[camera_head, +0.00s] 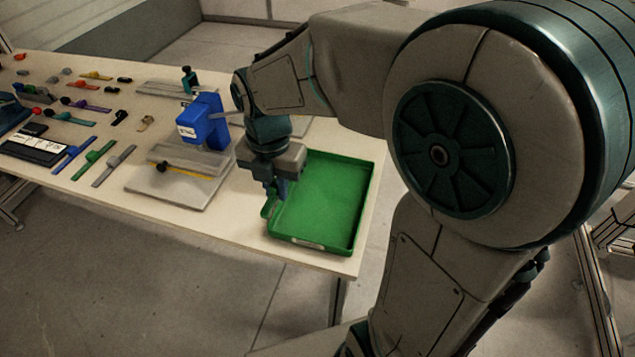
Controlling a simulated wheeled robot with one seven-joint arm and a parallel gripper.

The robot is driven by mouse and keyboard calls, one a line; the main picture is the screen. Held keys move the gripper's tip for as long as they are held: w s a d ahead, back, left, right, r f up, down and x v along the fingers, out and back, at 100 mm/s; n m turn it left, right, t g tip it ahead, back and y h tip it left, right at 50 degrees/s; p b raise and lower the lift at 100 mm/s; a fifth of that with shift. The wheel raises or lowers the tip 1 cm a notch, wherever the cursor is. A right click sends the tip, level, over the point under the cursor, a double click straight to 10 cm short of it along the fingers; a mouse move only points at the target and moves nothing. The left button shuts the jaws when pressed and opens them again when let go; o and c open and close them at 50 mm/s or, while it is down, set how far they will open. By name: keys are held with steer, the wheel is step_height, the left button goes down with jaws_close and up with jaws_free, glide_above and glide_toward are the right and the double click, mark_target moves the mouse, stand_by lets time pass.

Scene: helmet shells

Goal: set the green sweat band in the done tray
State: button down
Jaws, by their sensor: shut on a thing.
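The done tray (357,220) is a shallow green tray at the table's right front corner, and its floor looks bare where I can see it. My gripper (276,196) points down over the tray's left edge, with its fingers shut. A small green piece at the fingertips, the green sweat band (267,211), is in its grip. It is mostly hidden by the fingers and blends with the tray's green, so I cannot tell whether it touches the tray.
Blue, green (94,159) and grey strips, a black-and-white case (35,146) and several small parts lie further left. The table's front edge is close to the tray.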

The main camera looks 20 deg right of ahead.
glide_above(309, 196)
step_height(309, 196, down, 7)
steer(key=shift+r, duration=0.1)
steer(key=shift+d+f, duration=0.1)
steer(key=shift+f, duration=1.95)
steer(key=shift+f+b, duration=0.2)
steer(key=shift+b, duration=0.1)
steer(key=c, duration=1.4)
jaws_free()
steer(key=shift+c, duration=0.2)
steer(key=shift+r, duration=0.2)
